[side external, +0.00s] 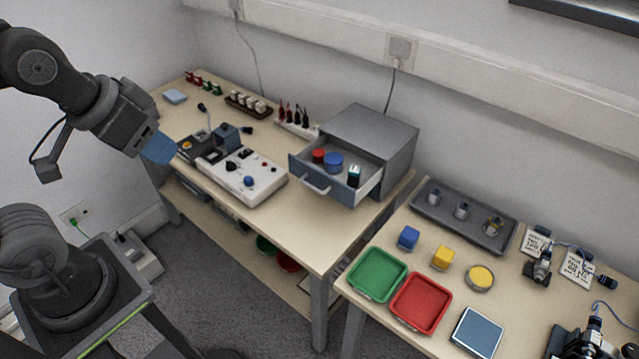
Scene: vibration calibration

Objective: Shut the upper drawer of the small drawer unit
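The small grey drawer unit (378,128) stands at the right end of the left bench, near the wall. Its upper drawer (330,184) is pulled out toward the front left, with a pale bar handle (315,187) on its front. Inside lie a red round piece (318,156), a blue round piece (334,162) and a blue-and-black piece (354,176). The front below the open drawer is mostly hidden. My gripper (160,149), with blue at its end, hangs at the left, well away from the drawer and not touching it. Whether its fingers are apart is unclear.
A white control box (244,178) with knobs lies left of the drawer. Racks of small parts (248,104) line the back. The right bench holds a green tray (376,275), a red tray (420,303) and blocks. Bare bench top lies in front of the drawer.

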